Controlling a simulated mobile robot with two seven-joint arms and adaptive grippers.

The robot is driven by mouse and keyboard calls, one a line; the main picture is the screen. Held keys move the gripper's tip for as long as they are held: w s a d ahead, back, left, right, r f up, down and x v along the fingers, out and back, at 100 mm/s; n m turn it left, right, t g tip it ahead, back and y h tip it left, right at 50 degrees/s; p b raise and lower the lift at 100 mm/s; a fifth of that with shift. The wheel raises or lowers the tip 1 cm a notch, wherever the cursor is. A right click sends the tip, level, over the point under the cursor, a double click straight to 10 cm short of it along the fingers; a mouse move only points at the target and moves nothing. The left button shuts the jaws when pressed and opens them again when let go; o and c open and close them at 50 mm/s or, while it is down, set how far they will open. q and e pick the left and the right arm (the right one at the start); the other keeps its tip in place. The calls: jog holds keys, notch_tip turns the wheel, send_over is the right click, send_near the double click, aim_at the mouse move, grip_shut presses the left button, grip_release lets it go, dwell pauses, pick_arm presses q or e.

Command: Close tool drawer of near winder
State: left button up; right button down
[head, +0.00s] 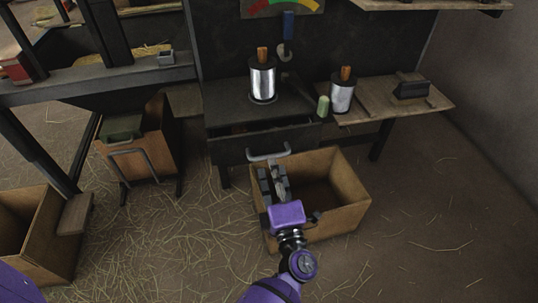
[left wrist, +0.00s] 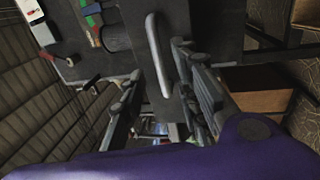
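The near winder's tool drawer (head: 235,149) is a dark box under the winder's bench, with a light grey bar handle (head: 268,155) on its front. It stands partly pulled out, and a dark gap shows above its front. My left gripper (head: 272,174) is just in front of and below the handle, with its fingers pointing at the drawer. In the left wrist view the two fingers are spread apart, and the handle (left wrist: 157,55) appears between their tips. I cannot tell whether they touch it. My right gripper is not in view.
An open wooden crate (head: 346,187) stands on the floor under my left gripper. A wooden box with a green object (head: 123,127) is at left. Straw litters the floor.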

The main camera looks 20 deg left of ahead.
aim_at(269, 156)
pick_arm(q)
jog(key=x, duration=0.5)
jog(key=shift+b, duration=0.3)
jog(key=shift+f, duration=0.1)
grip_shut()
